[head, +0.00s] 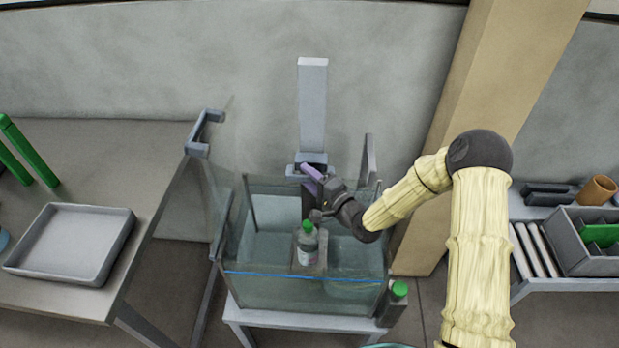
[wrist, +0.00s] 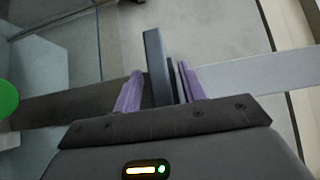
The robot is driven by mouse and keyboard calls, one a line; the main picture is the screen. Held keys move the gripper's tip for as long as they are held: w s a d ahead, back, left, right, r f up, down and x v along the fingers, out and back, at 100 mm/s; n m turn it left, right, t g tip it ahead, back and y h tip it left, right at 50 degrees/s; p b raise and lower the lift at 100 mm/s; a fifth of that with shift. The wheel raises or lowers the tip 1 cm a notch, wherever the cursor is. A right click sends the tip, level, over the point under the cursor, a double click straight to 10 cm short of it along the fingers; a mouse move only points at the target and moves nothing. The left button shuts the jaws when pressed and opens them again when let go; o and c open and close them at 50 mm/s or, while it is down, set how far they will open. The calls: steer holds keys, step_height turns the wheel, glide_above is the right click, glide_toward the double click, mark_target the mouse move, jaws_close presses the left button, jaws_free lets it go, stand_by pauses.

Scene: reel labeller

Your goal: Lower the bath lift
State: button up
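The bath is a clear glass tank (head: 262,291) of liquid on a pale stand. The lift has a tall light-grey post (head: 312,105) behind the bath, with a dark carriage at its lower part. A green-capped bottle (head: 307,247) stands upright on the lift's small platform, which is partly hidden. My gripper (head: 312,174) is at the carriage, above the back of the bath. In the wrist view a dark grey upright bar (wrist: 156,60) stands between my two purple fingers (wrist: 158,85). Whether both fingers press on it cannot be told.
A table at left holds a grey tray (head: 116,249) and green cylinders (head: 30,150). A beige pillar (head: 500,75) rises behind my arm. A shelf at right holds a divided box (head: 570,248).

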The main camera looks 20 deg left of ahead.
jaws_close()
step_height(320, 180, down, 4)
steer(key=b, duration=0.3)
steer(key=shift+f, duration=0.2)
steer(key=shift+o, duration=0.4)
jaws_free()
steer(key=shift+r, duration=0.1)
step_height(320, 180, up, 10)
steer(key=shift+w+r, duration=0.1)
